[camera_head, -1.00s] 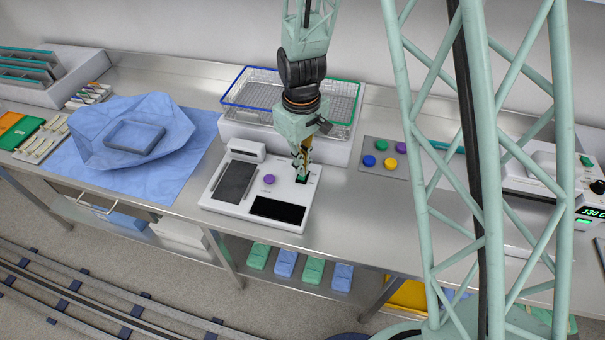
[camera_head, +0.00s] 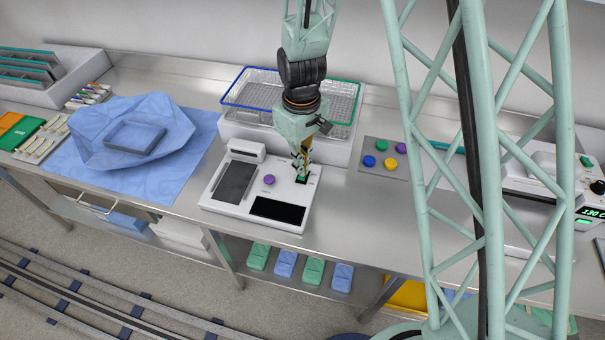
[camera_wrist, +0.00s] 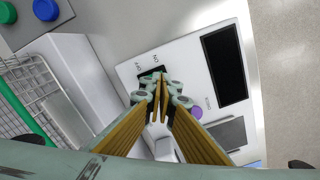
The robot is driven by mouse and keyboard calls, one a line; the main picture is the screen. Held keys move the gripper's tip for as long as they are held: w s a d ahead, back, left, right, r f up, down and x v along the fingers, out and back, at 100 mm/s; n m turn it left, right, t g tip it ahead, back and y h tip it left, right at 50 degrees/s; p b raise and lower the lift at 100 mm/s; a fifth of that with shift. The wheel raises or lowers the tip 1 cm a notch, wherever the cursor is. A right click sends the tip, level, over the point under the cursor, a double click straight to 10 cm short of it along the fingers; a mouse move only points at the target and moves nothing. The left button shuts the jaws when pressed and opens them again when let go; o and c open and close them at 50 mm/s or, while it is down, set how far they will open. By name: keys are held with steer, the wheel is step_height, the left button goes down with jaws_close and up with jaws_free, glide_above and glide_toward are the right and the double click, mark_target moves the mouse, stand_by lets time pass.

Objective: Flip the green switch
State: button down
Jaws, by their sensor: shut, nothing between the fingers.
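The green switch (camera_head: 302,179) sits near the right back corner of a white device (camera_head: 222,206) on the steel bench. My gripper (camera_head: 301,170) is shut and empty, pointing down with its fingertips right at the switch. In the wrist view, the closed fingertips (camera_wrist: 160,82) lie over the dark switch plate (camera_wrist: 150,72), marked with small ON and OFF lettering. The fingers hide the switch lever there, so I cannot tell its position or whether they touch it.
The white device also carries a purple button (camera_head: 269,179) and a black display (camera_head: 277,210). A wire basket (camera_head: 340,92) stands behind it. Coloured buttons on a grey panel (camera_head: 378,146) lie to the right. A blue wrap (camera_head: 95,130) lies left.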

steer(key=shift+f+b, duration=0.95)
steer(key=shift+f, duration=0.3)
stand_by(1.7)
steer(key=shift+r, duration=0.2)
steer(key=shift+r+p, duration=1.65)
steer(key=shift+r, duration=1.65)
steer(key=s+d+r+m+t+b, duration=0.1)
steer(key=s+d+r+m+b, duration=0.1)
steer(key=s+d+r, duration=0.6)
steer(key=s+d+r+m+t+b, duration=0.1)
steer(key=s+d+r+m+b, duration=0.15)
steer(key=r, duration=1.05)
steer(key=s+d+r+m+t+b, duration=0.1)
steer(key=s+d+r+m+b, duration=0.1)
steer(key=s, duration=0.9)
steer(key=s+d+r+m+t+b, duration=0.1)
steer(key=s+d+r, duration=0.3)
steer(key=s, duration=0.7)
steer(key=shift+d+r+m+b, duration=0.3)
steer(key=shift+r+m+b, duration=0.1)
steer(key=shift+b, duration=0.2)
